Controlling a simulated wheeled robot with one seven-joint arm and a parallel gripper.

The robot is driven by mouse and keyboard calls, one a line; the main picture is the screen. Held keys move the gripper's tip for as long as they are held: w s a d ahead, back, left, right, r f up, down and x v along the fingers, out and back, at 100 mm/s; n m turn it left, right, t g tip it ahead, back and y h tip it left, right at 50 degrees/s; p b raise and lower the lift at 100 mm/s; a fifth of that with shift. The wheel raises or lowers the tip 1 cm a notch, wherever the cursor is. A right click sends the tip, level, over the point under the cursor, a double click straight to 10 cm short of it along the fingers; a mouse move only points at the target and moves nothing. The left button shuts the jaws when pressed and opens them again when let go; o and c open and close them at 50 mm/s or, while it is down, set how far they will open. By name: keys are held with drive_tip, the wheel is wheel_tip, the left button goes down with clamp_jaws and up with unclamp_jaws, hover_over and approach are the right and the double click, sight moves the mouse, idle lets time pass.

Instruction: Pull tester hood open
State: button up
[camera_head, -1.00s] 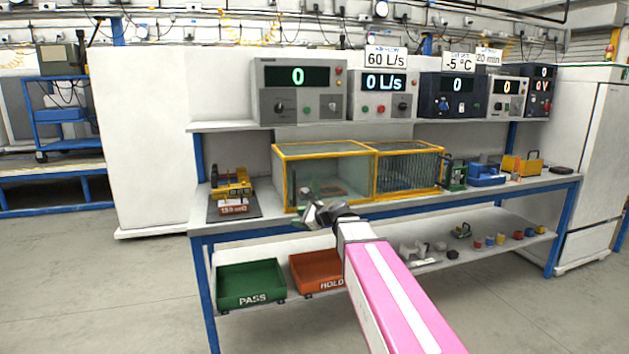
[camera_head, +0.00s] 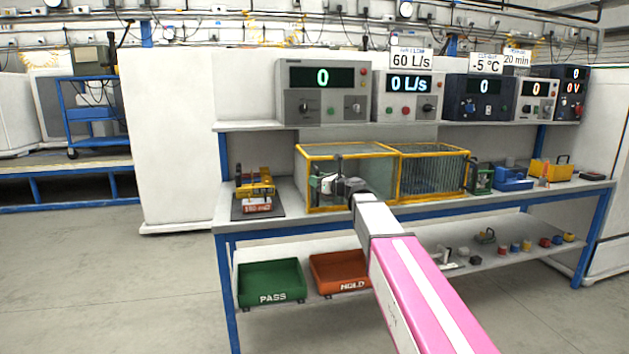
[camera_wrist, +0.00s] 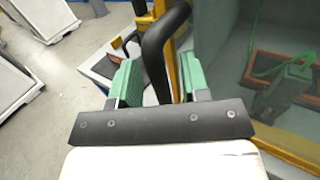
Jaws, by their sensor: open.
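The tester hood is a clear box with a yellow frame (camera_head: 349,147) on the left-middle of the bench, and it looks closed. In the wrist view its glass (camera_wrist: 225,60) fills the right side, with a green object (camera_wrist: 288,85) in a reddish tray behind it. My gripper (camera_head: 326,182) is at the hood's front left. In the wrist view my gripper (camera_wrist: 160,78) is open, with green finger pads on either side of a black curved handle (camera_wrist: 156,42). The handle runs between the fingers, and I cannot tell whether either pad touches it.
A barred yellow cage (camera_head: 432,172) adjoins the hood on the right. A small yellow device (camera_head: 256,185) on a dark mat stands left of the hood. A shelf (camera_head: 250,126) with instruments runs above. Green (camera_head: 271,284) and orange-red (camera_head: 340,272) bins sit below.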

drive_tip(key=shift+x, duration=0.95)
clamp_jaws()
drive_tip(key=w+d, duration=0.3)
drive_tip(key=d, duration=0.7)
drive_tip(key=w+d, duration=0.3)
drive_tip(key=d, duration=0.7)
drive_tip(key=w+d, duration=0.3)
drive_tip(key=d, duration=0.7)
drive_tip(key=shift+d, duration=0.4)
unclamp_jaws()
drive_tip(key=shift+s, duration=0.1)
